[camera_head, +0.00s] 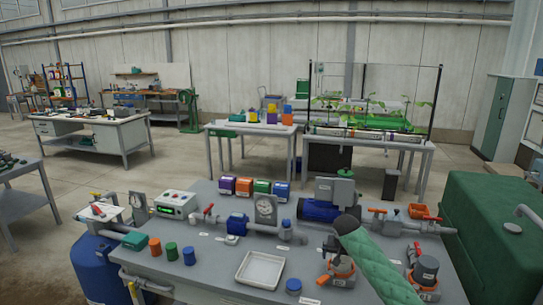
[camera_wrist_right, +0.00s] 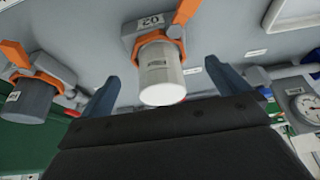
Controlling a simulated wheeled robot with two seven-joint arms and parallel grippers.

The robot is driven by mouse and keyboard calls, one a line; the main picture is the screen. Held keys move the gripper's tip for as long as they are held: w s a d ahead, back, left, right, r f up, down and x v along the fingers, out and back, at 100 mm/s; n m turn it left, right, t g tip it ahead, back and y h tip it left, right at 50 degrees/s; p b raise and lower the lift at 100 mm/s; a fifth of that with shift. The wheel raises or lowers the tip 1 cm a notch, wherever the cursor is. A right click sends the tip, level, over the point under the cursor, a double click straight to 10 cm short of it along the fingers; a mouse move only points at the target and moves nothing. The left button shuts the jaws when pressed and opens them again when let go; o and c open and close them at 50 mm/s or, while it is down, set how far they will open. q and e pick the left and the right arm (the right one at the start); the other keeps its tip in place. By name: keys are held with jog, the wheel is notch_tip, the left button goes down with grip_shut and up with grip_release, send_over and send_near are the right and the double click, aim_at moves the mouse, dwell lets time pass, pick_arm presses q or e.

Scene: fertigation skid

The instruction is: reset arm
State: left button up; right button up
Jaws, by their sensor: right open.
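My right arm comes in from the bottom right of the head view in a green sleeve. Its gripper (camera_head: 331,244) is small and dark there, over an orange holder (camera_head: 340,267) on the grey bench. In the right wrist view my right gripper (camera_wrist_right: 167,75) has its two blue-grey fingers wide apart. A pale cylinder (camera_wrist_right: 160,70) in an orange clamp shows between them; nothing is gripped. A dark grey cylinder (camera_wrist_right: 30,98) in a second orange clamp is at the left there. That dark cylinder (camera_head: 426,268) stands right of my arm in the head view. My left gripper is not in view.
The bench carries a white tray (camera_head: 261,270), a blue pump motor (camera_head: 318,211), a pressure gauge (camera_head: 266,209) and red-handled valves. Coloured boxes (camera_head: 244,187) line its back edge. A large green tank (camera_head: 495,235) stands at the right, a blue drum (camera_head: 100,268) at the left.

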jog(key=s+a+f+n+y, duration=0.1)
jog(key=s+a+f, duration=0.25)
jog(key=s, duration=0.45)
jog(key=s+a+f+n, duration=0.1)
jog(key=s+a+f, duration=0.1)
jog(key=s+f, duration=0.5)
jog(key=s+a+f+n+y, duration=0.1)
jog(key=s+a+f+n, duration=0.15)
jog(key=s, duration=0.75)
jog(key=s+d+r, duration=0.2)
jog(key=s, duration=1.4)
jog(key=s+d+r, duration=0.2)
jog(key=s, duration=1.4)
notch_tip(320, 180, down, 28)
jog(key=w+a+g+b, duration=0.2)
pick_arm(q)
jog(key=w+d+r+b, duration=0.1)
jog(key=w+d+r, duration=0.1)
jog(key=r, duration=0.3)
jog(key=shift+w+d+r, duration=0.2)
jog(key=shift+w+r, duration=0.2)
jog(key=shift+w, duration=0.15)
pick_arm(e)
jog(key=s+f, duration=0.4)
jog(key=f, duration=0.7)
jog(key=s+f, duration=0.4)
jog(key=f, duration=0.8)
jog(key=shift+s+f+n, duration=0.2)
jog(key=shift+f+n, duration=0.05)
jog(key=shift+n, duration=0.2)
